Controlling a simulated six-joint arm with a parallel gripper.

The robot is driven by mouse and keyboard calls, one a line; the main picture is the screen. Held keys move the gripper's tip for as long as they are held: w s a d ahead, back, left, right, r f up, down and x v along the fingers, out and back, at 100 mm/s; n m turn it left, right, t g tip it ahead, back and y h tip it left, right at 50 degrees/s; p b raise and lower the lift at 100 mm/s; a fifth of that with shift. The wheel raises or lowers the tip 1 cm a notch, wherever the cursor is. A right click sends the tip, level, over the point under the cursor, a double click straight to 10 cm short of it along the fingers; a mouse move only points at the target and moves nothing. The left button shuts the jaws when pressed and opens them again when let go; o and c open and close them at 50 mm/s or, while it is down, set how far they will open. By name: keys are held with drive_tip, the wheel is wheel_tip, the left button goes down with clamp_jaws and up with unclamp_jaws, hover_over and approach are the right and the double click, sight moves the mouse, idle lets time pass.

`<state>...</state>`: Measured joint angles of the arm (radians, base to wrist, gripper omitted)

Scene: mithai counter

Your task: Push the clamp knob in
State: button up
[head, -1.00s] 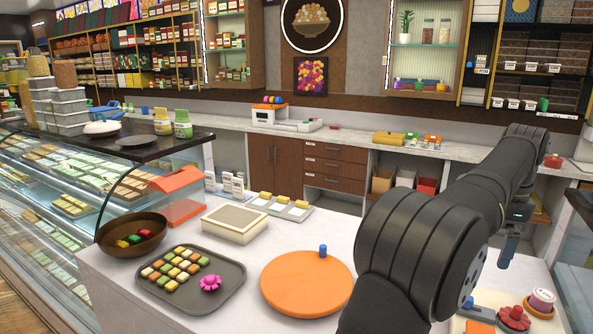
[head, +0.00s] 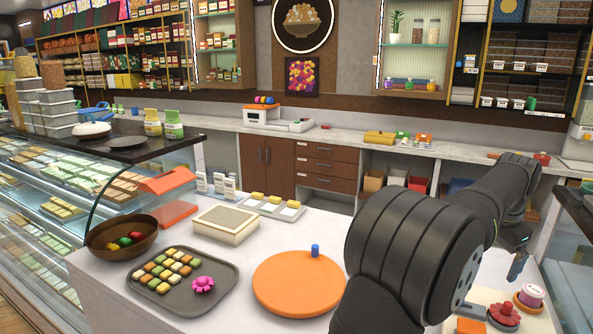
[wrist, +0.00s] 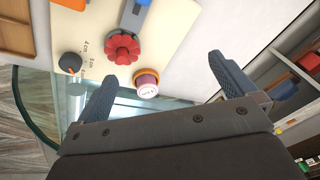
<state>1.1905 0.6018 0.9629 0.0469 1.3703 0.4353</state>
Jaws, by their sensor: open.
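A red, flower-shaped knob (wrist: 122,47) sits on a cream board (wrist: 168,20); which part is the clamp knob is not certain, but this looks like it. It also shows at the lower right of the head view (head: 503,314). A dark knob with an orange mark (wrist: 70,63) is beside printed centimetre marks on the board. A small pink-and-white jar on an orange ring (wrist: 146,83) is at the board's edge. My gripper (wrist: 160,68) is open and empty, its blue-grey fingers apart. In the head view it hangs above the knob, touching nothing visible.
An orange disc with a blue peg (head: 298,284) lies on the white counter, partly behind my arm. A grey tray of sweets (head: 225,269), a brown bowl (head: 98,243) and a cream box (head: 247,232) stand to its left. A glass case is at the right edge.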

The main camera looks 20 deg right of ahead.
drive_tip(key=shift+c, duration=0.2)
drive_tip(key=c, duration=1.2)
drive_tip(key=w+a+r+m+g+h, duration=0.1)
drive_tip(key=w+a+r+m+g, duration=0.4)
drive_tip(key=w+a+m, duration=0.4)
drive_tip(key=shift+n, duration=0.3)
drive_tip(key=x, duration=0.6)
drive_tip(key=s+x, duration=0.1)
drive_tip(key=x, duration=0.4)
drive_tip(key=a+x, duration=0.1)
drive_tip(key=x, duration=0.5)
drive_tip(key=shift+s+d+f, duration=0.15)
drive_tip(key=shift+s, duration=0.3)
clamp_jaws()
